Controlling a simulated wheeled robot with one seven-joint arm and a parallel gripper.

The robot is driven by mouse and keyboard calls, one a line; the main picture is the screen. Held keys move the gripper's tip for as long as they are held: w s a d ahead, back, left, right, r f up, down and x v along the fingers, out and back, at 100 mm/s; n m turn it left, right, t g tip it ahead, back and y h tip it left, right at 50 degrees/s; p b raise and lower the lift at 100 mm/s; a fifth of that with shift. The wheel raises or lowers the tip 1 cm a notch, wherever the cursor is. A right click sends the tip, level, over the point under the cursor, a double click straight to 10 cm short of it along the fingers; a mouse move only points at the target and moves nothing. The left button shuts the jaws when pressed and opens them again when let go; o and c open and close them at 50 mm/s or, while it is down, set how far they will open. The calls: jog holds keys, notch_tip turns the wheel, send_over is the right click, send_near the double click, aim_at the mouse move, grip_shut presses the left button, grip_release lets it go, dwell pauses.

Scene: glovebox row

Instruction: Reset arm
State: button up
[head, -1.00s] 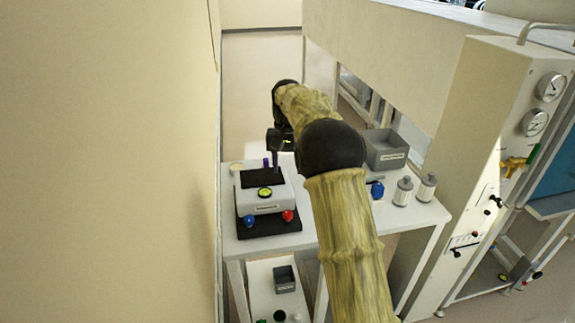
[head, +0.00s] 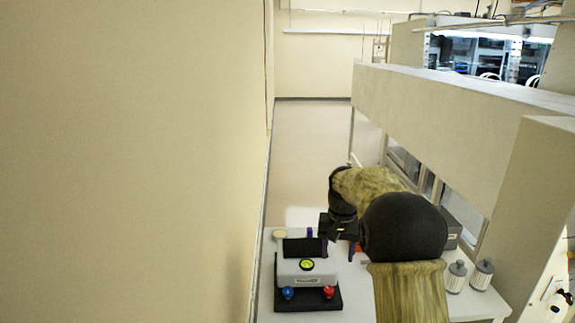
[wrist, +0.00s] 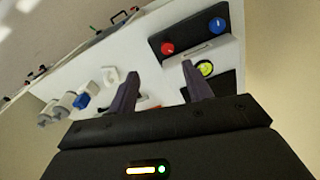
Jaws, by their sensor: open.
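My arm, in a yellowish sleeve with black joints, reaches over a white table (head: 352,302) in the head view. My gripper (wrist: 158,88) shows in the wrist view with its two dark purple fingers apart and nothing between them. In the head view it is partly hidden by my arm, just right of a white device. The white device (head: 293,271) has a dark top, a round yellow-green dial (head: 306,265), a blue knob (head: 288,293) and a red knob (head: 328,292). The red knob (wrist: 168,48) and blue knob (wrist: 217,25) also show in the wrist view.
Two grey-white canisters (head: 469,276) stand on the table's right side. A grey bin (head: 452,232) is partly hidden behind my arm. A beige wall (head: 130,160) runs close along the left. A tall beige cabinet (head: 535,215) stands at right. Open floor (head: 310,150) lies beyond the table.

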jog(key=s+f+n+t, duration=0.1)
jog(key=s+f, duration=0.2)
jog(key=s, duration=1)
jog(key=s+f+n+t, duration=0.1)
jog(key=s+f, duration=0.3)
jog(key=s, duration=1)
jog(key=shift+d+n, duration=0.15)
jog(key=shift+n, duration=0.15)
jog(key=c, duration=0.3)
jog(key=shift+w, duration=0.15)
